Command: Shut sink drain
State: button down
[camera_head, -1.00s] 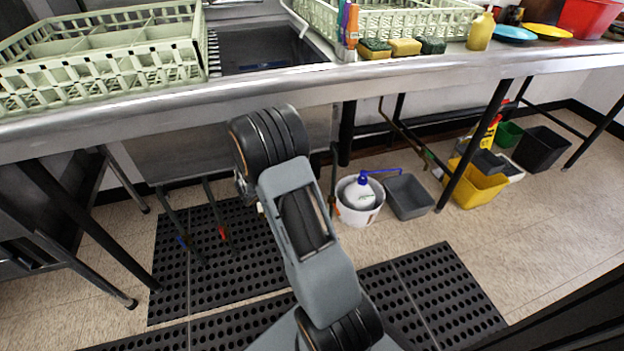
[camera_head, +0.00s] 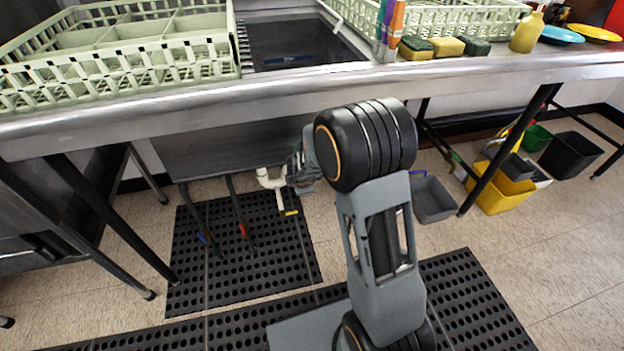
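The steel sink basin (camera_head: 290,45) is set into the counter at the top of the head view, and its underside (camera_head: 225,140) shows below the counter edge. Beneath it a white pipe fitting (camera_head: 272,182) hangs down, with a small yellow piece (camera_head: 290,212) at its lower end. To its left, two dark rods slope down, one with a blue tip (camera_head: 203,239) and one with a red tip (camera_head: 243,230). My gripper (camera_head: 297,176) is beside the white fitting, just to its right. It is partly hidden by my arm, and its fingers are too small to read. Contact cannot be told.
Pale green dish racks (camera_head: 150,60) stand on the counter, with sponges (camera_head: 447,46) near its edge. A grey bin (camera_head: 432,200) and a yellow bucket (camera_head: 500,190) stand on the floor at right. Table legs flank the space under the sink; black mats (camera_head: 250,265) cover the floor.

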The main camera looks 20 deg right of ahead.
jog(key=shift+w, duration=0.1)
dwell(0.3)
jog(key=c, duration=1.1)
grip_release()
jog(key=p+v, duration=0.6)
jog(key=v, duration=0.8)
jog(key=shift+p, duration=0.3)
